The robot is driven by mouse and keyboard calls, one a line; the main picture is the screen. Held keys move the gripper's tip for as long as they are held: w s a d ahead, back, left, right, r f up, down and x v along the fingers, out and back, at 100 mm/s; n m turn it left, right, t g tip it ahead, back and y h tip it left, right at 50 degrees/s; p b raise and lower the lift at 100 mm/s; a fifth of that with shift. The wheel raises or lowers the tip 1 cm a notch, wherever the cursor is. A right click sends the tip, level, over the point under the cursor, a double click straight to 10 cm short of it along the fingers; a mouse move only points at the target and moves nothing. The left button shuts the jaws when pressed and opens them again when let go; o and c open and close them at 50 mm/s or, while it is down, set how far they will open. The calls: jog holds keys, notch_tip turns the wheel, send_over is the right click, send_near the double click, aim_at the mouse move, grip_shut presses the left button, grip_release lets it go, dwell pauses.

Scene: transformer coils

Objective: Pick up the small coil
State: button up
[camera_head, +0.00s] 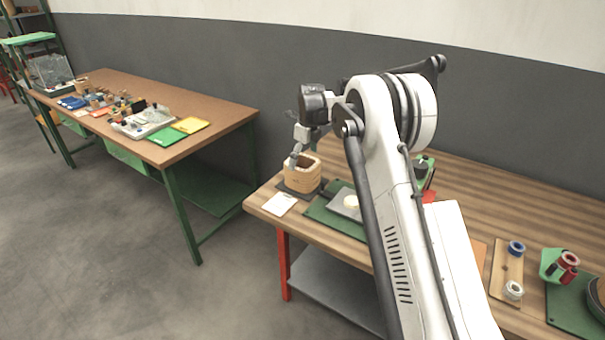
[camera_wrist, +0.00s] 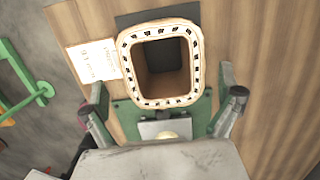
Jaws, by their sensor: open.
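A tan, rectangular hollow coil (camera_head: 302,176) stands upright on a dark pad near the left end of the near table. In the wrist view the coil (camera_wrist: 127,75) shows its open top, with dark marks around the rim and a dark inside. My gripper (camera_head: 304,146) is just above it in the head view. In the wrist view my gripper (camera_wrist: 168,96) is open, with a finger to either side of the coil's lower end and nothing held. I cannot tell whether the fingers are level with the coil. Which piece is the small coil is unclear.
A white card (camera_head: 279,204) lies beside the coil. A green mat (camera_head: 324,218) bears a grey plate with a cream round piece (camera_head: 351,201). A blue ring (camera_head: 517,248), a white ring (camera_head: 514,290) and a red spool (camera_head: 569,261) are at the right. A cluttered table (camera_head: 230,107) stands at the left.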

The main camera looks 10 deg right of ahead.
aim_at(302, 167)
jog(key=shift+w+f, duration=0.2)
jog(key=shift+f, duration=1)
jog(key=shift+w+f, duration=0.15)
jog(key=shift+f, duration=1)
jog(key=c, duration=1.4)
